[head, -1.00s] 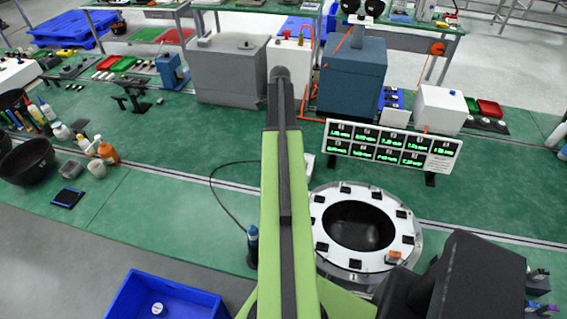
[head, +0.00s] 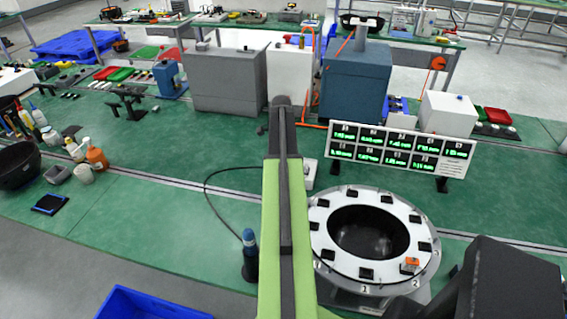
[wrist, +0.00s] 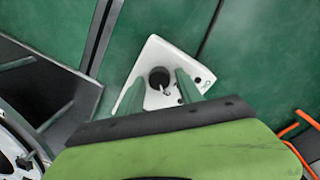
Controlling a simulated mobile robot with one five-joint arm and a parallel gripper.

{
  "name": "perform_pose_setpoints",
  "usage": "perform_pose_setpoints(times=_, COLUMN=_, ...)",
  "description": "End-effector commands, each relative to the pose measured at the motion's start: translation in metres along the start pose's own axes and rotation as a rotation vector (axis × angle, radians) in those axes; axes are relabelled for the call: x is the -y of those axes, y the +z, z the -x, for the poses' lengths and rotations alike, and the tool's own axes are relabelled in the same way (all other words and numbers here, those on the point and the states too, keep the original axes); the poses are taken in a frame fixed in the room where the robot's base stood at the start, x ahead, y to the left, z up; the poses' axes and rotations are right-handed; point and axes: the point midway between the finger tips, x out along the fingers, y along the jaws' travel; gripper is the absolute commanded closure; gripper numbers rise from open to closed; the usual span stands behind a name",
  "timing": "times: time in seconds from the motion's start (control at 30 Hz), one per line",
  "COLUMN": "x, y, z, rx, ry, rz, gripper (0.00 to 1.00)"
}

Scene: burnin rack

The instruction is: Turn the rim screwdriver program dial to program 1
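The program dial (wrist: 158,76) is a small black knob with a light pointer on a white panel (wrist: 152,52), seen in the wrist view. My gripper (wrist: 160,90) has its two green fingers apart, one to each side of the dial in the picture. I cannot tell whether they touch it. Small marks show on the panel to the right of the knob, too small to read. In the head view part of a white box (head: 309,173) shows beside my arm, which hides my gripper. A blue and black screwdriver (head: 249,256) stands left of my arm, with a black cable.
A white ring fixture (head: 322,254) with black pads stands right of my arm. A display board (head: 399,146) with green readouts stands behind it. Grey (head: 228,80) and blue (head: 353,88) boxes stand farther back. An orange cable (wrist: 298,140) shows in the wrist view.

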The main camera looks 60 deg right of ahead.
Motion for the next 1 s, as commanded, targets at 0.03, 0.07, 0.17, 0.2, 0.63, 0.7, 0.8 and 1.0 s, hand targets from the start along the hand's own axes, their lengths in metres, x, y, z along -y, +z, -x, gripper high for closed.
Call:
perform_pose_setpoints(times=0.03, x=-0.0001, y=-0.0001, z=0.0000, rx=0.000, ry=0.000, rz=0.000, gripper=0.65)
perform_pose_setpoints(times=0.07, x=-0.0001, y=-0.0001, z=0.0000, rx=0.000, ry=0.000, rz=0.000, gripper=0.69)
perform_pose_setpoints(times=0.17, x=-0.0001, y=-0.0002, z=0.0000, rx=0.000, ry=0.000, rz=0.000, gripper=0.82)
perform_pose_setpoints(times=0.2, x=0.0000, y=-0.0003, z=0.0000, rx=0.000, ry=0.000, rz=0.000, gripper=0.88)
perform_pose_setpoints(times=0.63, x=0.0006, y=-0.0010, z=0.0000, rx=-0.003, ry=-0.002, rz=0.024, gripper=1.00)
perform_pose_setpoints(times=0.7, x=0.0006, y=-0.0009, z=0.0000, rx=-0.004, ry=-0.002, rz=0.048, gripper=1.00)
perform_pose_setpoints(times=0.8, x=0.0005, y=-0.0007, z=0.0000, rx=-0.007, ry=-0.002, rz=0.097, gripper=1.00)
perform_pose_setpoints(times=1.0, x=0.0004, y=-0.0001, z=-0.0001, rx=-0.015, ry=-0.001, rz=0.251, gripper=1.00)
